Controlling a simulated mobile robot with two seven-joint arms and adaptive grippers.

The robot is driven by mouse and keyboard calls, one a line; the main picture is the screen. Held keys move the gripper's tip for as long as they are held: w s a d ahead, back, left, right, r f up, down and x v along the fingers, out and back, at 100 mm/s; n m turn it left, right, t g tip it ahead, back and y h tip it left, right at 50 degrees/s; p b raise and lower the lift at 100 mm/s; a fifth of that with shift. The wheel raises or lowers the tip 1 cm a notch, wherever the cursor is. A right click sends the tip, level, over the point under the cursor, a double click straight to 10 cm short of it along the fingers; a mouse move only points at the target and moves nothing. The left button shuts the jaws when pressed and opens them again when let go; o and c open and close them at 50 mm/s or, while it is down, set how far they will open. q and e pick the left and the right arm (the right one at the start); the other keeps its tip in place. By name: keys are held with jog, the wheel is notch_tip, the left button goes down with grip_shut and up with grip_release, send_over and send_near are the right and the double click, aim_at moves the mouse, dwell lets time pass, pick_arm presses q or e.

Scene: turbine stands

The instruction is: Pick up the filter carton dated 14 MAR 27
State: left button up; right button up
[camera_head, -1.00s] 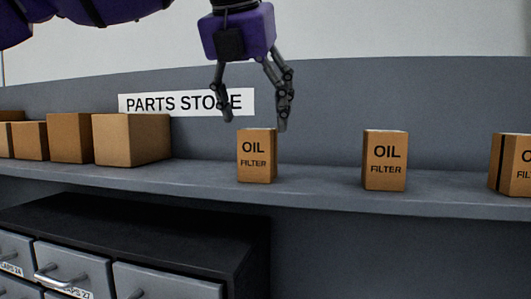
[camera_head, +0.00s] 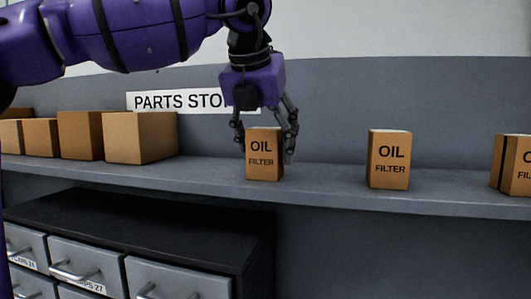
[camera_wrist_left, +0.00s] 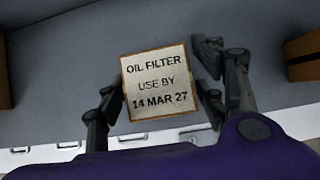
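The filter carton (camera_head: 264,166) reading OIL FILTER stands upright on the grey shelf (camera_head: 320,188). In the left wrist view the top label of this carton (camera_wrist_left: 160,84) reads USE BY 14 MAR 27. My left gripper (camera_head: 267,146) points down over it, with one finger on each side of its upper part. The fingers look spread, with a gap to the carton at least on the left side in the left wrist view (camera_wrist_left: 153,95). A second oil filter carton (camera_head: 389,160) stands to the right. My right gripper is in neither view.
A third filter carton (camera_head: 512,164) with a dark stripe is cut off at the right edge. Several plain brown boxes (camera_head: 140,137) stand at the left. A PARTS STORE sign (camera_head: 172,101) is on the back wall. Drawers (camera_head: 85,267) sit below the shelf.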

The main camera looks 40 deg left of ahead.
pick_arm(q)
jog(key=c, duration=1.1)
jog(key=shift+c, duration=0.5)
jog(key=shift+r, duration=0.15)
